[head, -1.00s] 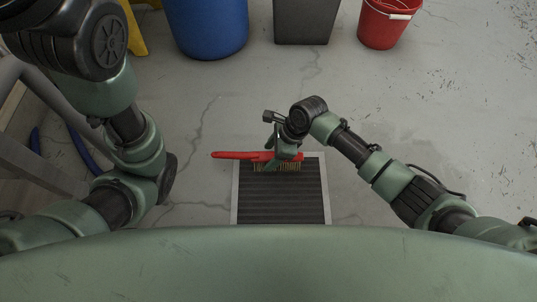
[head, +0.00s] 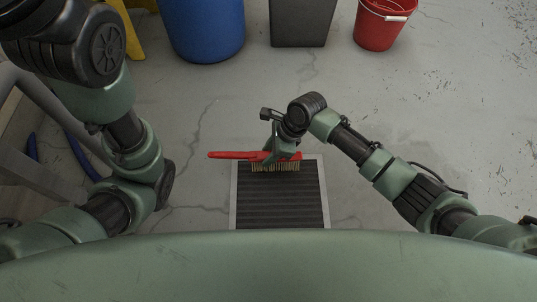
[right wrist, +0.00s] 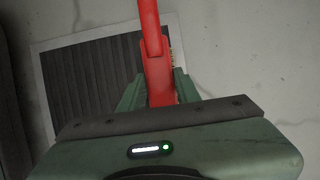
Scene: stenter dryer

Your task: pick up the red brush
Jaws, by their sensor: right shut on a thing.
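The red brush (head: 238,155) has a long red handle pointing left and pale bristles facing the front. In the head view it shows over the far edge of the dark ribbed mat. My right gripper (head: 279,156) is shut on the brush near its bristle end. In the right wrist view the red brush (right wrist: 154,50) runs up between the green fingers of the right gripper (right wrist: 158,92). My left arm is on the left of the head view, but its gripper is not in view.
The dark mat with a pale border (head: 325,195) lies on the cracked grey floor. A blue barrel (head: 205,28), a grey bin (head: 300,22) and a red bucket (head: 379,28) stand at the back. A grey frame (head: 40,105) and blue hose (head: 80,155) are at left. Floor around the mat is clear.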

